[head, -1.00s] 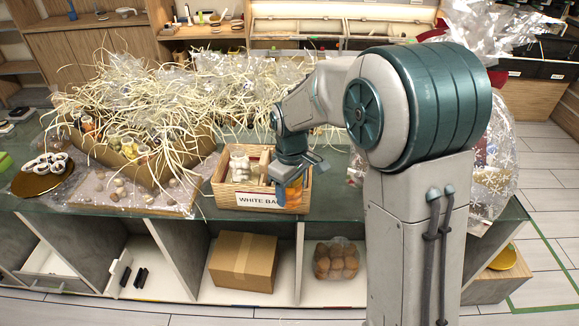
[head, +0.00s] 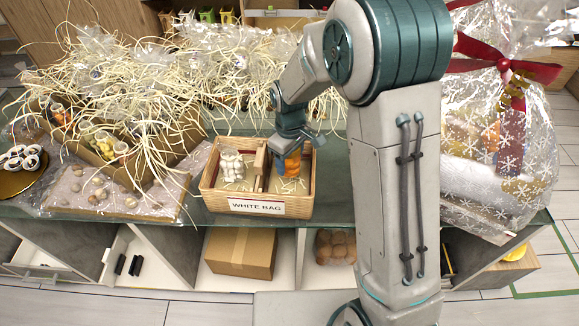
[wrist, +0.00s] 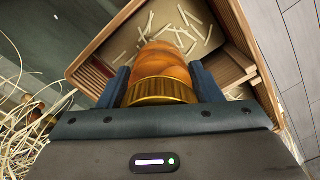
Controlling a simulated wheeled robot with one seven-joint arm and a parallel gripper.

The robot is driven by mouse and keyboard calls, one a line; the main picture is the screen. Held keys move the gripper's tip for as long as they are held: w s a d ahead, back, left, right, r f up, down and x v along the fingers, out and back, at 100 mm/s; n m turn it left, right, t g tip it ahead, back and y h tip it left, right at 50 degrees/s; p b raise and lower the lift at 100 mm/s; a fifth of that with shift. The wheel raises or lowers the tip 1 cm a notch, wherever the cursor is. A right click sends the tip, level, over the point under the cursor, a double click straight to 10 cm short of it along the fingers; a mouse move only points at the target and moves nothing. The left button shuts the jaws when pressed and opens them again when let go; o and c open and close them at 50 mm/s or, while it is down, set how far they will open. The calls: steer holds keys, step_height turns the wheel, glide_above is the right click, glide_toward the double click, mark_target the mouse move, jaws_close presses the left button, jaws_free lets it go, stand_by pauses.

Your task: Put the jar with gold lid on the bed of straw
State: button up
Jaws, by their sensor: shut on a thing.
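The jar with gold lid (wrist: 162,88) is amber-orange and sits between the two fingers of my gripper (wrist: 162,85), which is shut on it near the lid. In the head view the orange jar (head: 292,165) hangs below my gripper (head: 293,145), over the right compartment of a wicker basket (head: 208,190) labelled WHITE BAG. Straw (wrist: 190,32) lies thinly scattered on the floor of that compartment, in front of the jar in the wrist view. I cannot tell whether the jar's base touches the straw.
A wooden divider (head: 260,168) splits the basket, and white items (head: 231,163) stand in its left compartment. Straw-filled hampers (head: 150,90) crowd the counter to the left and behind. A large wrapped gift (head: 500,140) with a red bow stands right of my arm.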

mark_target(290, 169)
steer(key=shift+f, duration=2.1)
steer(key=shift+f, duration=0.2)
steer(key=o, duration=1.2)
step_height(290, 169, up, 13)
steer(key=shift+d+f+b, duration=0.1)
steer(key=shift+f+b, duration=0.1)
steer(key=shift+b, duration=0.15)
